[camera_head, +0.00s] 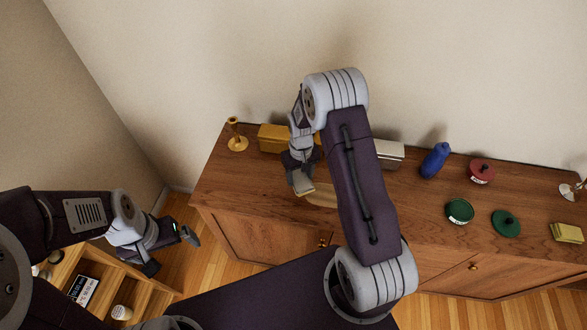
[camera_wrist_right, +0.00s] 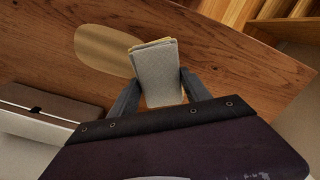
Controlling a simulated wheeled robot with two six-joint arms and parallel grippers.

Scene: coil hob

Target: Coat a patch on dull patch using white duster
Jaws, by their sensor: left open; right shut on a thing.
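The dull patch (camera_head: 322,195) is a pale oval on the wooden cabinet top, partly hidden by my right arm in the head view. It also shows in the right wrist view (camera_wrist_right: 100,50). My right gripper (camera_head: 300,170) is shut on the white duster (camera_head: 303,184), a flat greyish-white pad with yellowish edges. In the right wrist view the duster (camera_wrist_right: 158,72) sits between the fingers and overlaps one end of the patch. I cannot tell whether it touches the surface. My left gripper (camera_head: 172,243) is open and empty, left of the cabinet and below its top.
A brass candlestick (camera_head: 237,142) and yellow box (camera_head: 272,138) stand left; a white box (camera_head: 390,153) stands behind my arm. Right are a blue bottle (camera_head: 435,160), red lidded pot (camera_head: 482,172), green tin (camera_head: 460,211), green lid (camera_head: 506,223) and yellow pad (camera_head: 567,232).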

